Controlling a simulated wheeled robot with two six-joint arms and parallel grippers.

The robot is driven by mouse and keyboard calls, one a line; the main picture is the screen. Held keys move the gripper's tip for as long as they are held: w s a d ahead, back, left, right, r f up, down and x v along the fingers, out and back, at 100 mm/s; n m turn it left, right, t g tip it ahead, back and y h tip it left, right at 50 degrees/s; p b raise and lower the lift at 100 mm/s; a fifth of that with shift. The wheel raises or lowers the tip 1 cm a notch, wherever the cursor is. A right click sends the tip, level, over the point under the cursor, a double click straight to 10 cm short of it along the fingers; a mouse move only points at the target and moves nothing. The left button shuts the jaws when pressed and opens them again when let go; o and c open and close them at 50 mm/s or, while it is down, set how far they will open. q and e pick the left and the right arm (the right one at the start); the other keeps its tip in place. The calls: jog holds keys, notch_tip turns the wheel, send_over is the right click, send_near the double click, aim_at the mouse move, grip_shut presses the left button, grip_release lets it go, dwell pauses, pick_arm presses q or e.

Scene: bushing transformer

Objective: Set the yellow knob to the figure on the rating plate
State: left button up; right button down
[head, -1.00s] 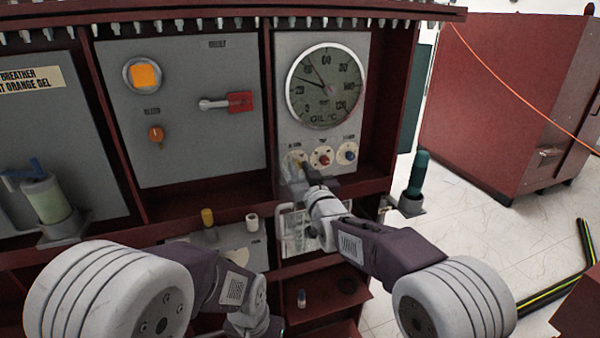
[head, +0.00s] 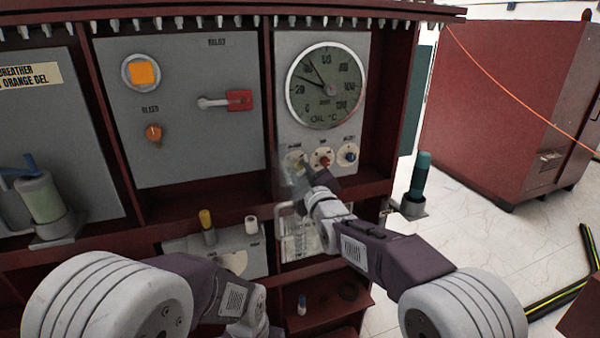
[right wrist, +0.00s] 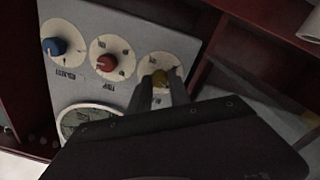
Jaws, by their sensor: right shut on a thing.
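The yellow knob is the leftmost of three knobs under the oil temperature gauge (head: 326,86) in the head view, on a pale round dial (head: 294,158). My right gripper (head: 300,170) is at this dial and hides most of it. In the right wrist view the yellow knob (right wrist: 160,78) sits between the fingertips of my right gripper (right wrist: 163,82), which is shut on it. The knob's setting is too small to read. The rating plate (head: 300,236) is below, partly behind my right arm, its figures unreadable. My left gripper is hidden low behind its arm.
A red knob (head: 321,157) and a blue knob (head: 347,154) stand close to the right of my gripper. A red lever handle (head: 239,100), an orange bleed knob (head: 154,133) and an orange window (head: 143,73) are on the panel to the left. A shelf edge runs below the knobs.

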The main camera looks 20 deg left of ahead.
dwell(0.4)
jog(key=c, duration=1.2)
grip_release()
jog(key=b+v, duration=0.1)
jog(key=v, duration=0.8)
jog(key=shift+b, duration=0.3)
jog(key=shift+s, duration=0.1)
